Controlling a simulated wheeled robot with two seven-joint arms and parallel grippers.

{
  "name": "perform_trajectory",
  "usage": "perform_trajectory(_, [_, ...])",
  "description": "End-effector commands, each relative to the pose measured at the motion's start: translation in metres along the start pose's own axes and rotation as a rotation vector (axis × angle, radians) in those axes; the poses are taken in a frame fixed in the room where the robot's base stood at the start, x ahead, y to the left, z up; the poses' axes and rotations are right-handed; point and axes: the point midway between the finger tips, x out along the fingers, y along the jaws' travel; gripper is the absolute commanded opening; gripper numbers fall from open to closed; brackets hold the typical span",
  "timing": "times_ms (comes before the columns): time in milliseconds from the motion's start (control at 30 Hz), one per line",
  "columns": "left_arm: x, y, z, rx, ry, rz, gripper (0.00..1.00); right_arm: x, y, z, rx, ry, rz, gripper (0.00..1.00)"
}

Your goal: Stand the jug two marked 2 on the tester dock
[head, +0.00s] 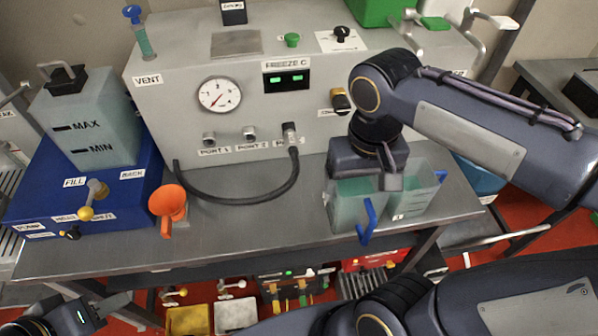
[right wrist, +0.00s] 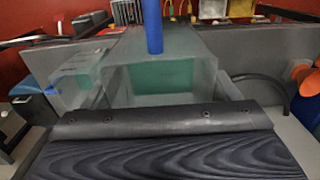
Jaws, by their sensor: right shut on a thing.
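Two clear open jugs with green liquid and blue handles stand side by side at the right of the bench. My right gripper (head: 384,180) is shut on the left jug (head: 345,205), which also fills the middle of the right wrist view (right wrist: 165,80). The right jug (head: 420,190) has a small white label low on its front; its number is too small to read. No number shows on the held jug. My left gripper (head: 90,312) is at the lower left, away from the jugs; its jaw opening is unclear. No dock is clearly identifiable.
The large tester (head: 260,115) with gauge, dark hose (head: 240,198) and a bare square plate (head: 236,45) on top stands behind. An orange funnel (head: 168,202) and a coolant tank (head: 85,120) on a blue base are at left. The bench front middle (head: 260,230) is clear.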

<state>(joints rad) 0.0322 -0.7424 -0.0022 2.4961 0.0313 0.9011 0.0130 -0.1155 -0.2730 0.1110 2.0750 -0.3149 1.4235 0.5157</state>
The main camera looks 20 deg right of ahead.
Motion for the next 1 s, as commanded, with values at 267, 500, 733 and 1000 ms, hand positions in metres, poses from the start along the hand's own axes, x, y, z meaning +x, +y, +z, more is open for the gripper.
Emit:
perform_trajectory(267, [-0.010,0.004,-0.005,0.000,0.000,0.000,0.36,0.020,-0.006,-0.050,0.001,-0.007,0.001,0.21])
perform_trajectory(500, [-0.017,0.008,-0.009,0.000,0.000,0.000,0.36,0.055,-0.013,-0.099,0.002,-0.008,0.002,0.21])
perform_trajectory(733, [-0.021,0.010,-0.010,0.000,0.000,0.000,0.36,0.085,-0.016,-0.126,0.001,-0.002,0.000,0.21])
perform_trajectory(1000, [-0.023,0.010,-0.011,0.000,0.000,0.000,0.36,0.109,-0.017,-0.135,0.002,-0.004,0.001,0.21])
